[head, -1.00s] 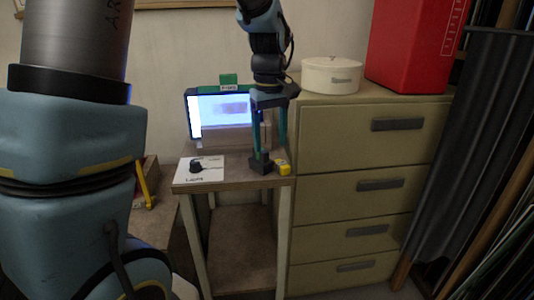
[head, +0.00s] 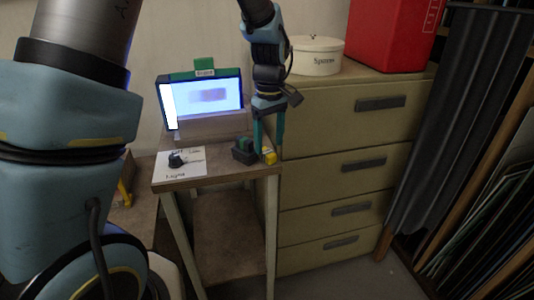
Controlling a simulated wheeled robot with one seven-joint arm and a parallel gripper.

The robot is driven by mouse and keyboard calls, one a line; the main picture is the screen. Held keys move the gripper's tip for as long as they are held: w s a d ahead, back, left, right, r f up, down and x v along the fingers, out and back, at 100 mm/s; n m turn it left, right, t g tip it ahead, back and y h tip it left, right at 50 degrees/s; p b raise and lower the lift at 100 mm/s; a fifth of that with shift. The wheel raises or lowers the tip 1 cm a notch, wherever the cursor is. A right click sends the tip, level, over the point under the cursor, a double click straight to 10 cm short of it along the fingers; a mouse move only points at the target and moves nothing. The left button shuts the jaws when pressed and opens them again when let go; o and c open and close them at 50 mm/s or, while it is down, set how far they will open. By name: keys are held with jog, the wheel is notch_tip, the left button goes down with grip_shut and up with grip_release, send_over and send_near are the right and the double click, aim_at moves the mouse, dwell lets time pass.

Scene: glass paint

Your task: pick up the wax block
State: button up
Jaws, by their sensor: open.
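A small yellow block (head: 269,157), most likely the wax block, sits at the right front corner of the small wooden table. My gripper (head: 268,152) points down with its two teal fingers apart. In the picture the yellow block shows between the fingertips, low down. I cannot tell whether either finger touches it. A small dark holder (head: 243,153) with a green piece (head: 246,143) stands just left of the fingers.
A lit screen (head: 208,96) stands at the back of the table. A white card (head: 180,163) with a black knob lies at the left. A drawer cabinet (head: 318,137) stands close on the right, with a round white tin (head: 316,58) and a red box (head: 392,35) on top.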

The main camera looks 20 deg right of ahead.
aim_at(269, 153)
jog(key=shift+f, duration=1.5)
jog(key=shift+c, duration=0.2)
grip_shut()
